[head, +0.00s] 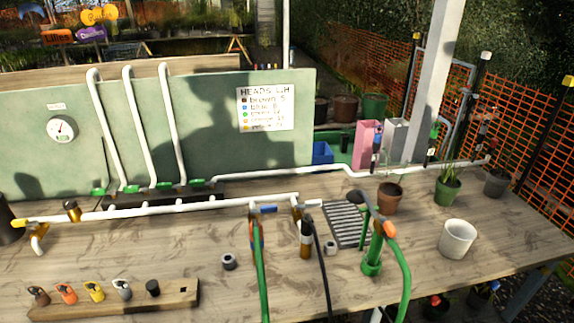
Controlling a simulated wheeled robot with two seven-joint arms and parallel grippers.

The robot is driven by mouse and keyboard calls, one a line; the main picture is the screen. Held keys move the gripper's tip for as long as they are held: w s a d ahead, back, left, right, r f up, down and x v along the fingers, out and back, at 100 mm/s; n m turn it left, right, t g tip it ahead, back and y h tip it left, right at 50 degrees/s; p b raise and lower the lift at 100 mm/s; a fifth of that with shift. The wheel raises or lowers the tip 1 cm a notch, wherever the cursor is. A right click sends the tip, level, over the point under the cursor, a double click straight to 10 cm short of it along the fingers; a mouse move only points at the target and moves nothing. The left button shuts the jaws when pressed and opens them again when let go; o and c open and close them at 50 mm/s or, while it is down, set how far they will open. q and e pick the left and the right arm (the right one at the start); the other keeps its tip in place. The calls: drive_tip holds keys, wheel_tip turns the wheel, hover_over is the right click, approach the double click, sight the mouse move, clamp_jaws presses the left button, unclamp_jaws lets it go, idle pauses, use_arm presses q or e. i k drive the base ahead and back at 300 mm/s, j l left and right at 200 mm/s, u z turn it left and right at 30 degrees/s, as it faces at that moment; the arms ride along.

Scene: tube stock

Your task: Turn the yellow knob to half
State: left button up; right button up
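A yellow piece (94,291), too small to make out in detail, stands on a wooden block (184,302) at the front left, in a row with brown, orange, grey and black pieces. Another yellow part (22,222) sits at the left end of the white pipe (178,206), beside a downturned white outlet. I cannot tell which of the two is the yellow knob, and no turn setting is readable. Neither of my grippers shows in the head view.
Hoses (262,270) hang at the front centre. A green stand (372,266), a drain grate (346,226) and pots, including a white one (457,239), stand to the right. A green panel (215,140) with a gauge (61,129) and sign (265,122) closes the back.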

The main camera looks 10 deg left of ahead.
sight(544, 270)
drive_tip(key=z, duration=1.3)
drive_tip(key=i+l, duration=0.1)
drive_tip(key=i+u, duration=0.05)
